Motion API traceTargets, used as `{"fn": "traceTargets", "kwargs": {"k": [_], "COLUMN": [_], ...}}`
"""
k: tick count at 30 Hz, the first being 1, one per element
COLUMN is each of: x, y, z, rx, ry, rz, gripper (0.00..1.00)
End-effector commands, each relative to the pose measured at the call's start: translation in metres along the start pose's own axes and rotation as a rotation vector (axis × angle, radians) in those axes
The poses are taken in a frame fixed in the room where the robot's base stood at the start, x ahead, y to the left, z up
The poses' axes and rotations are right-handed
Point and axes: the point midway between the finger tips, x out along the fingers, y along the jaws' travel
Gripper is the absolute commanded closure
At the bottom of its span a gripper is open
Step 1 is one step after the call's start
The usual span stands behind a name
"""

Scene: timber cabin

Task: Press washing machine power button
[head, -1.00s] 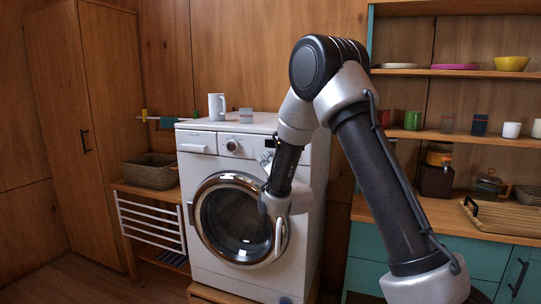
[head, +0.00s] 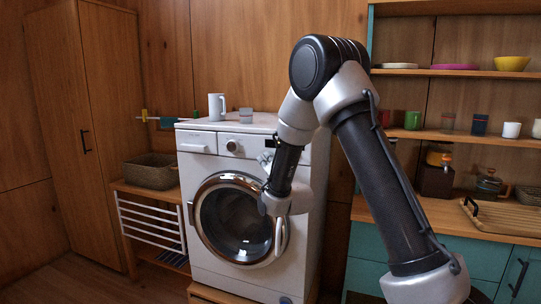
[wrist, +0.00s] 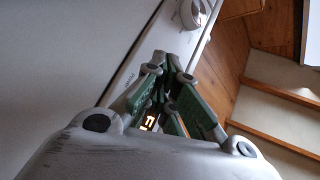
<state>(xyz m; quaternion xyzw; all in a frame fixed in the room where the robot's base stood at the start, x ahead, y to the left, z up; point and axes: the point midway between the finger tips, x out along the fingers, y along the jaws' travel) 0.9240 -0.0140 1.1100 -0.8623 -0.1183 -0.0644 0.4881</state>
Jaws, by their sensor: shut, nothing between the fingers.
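The white washing machine (head: 212,165) stands upright against the timber wall with its round door shut. Its front panel has a round knob (head: 232,145), which also shows at the top of the wrist view (wrist: 191,13). A small dark display (head: 270,143) sits right of the knob. In the wrist view lit orange characters (wrist: 148,123) show between the finger links. My gripper (head: 267,157) is shut and empty, close in front of the panel just below the display. Its fingertips (wrist: 165,64) lie near the panel; I cannot tell whether they touch. The power button cannot be made out.
A white mug (head: 216,107) and a small grey box (head: 246,115) stand on the machine's top. A wicker basket (head: 152,172) sits on a bench with a white rack at left. Teal cabinets (head: 374,255) and loaded shelves stand at right.

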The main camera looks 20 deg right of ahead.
Motion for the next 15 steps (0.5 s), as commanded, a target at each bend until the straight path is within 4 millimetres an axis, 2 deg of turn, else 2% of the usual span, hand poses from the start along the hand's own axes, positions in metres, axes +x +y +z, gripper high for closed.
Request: {"fn": "traceTargets", "kwargs": {"k": [15], "x": [0.0063], "y": [0.0044], "z": [-0.0048], "rx": [0.0], "ry": [0.0], "rz": [0.0], "gripper": [1.0]}}
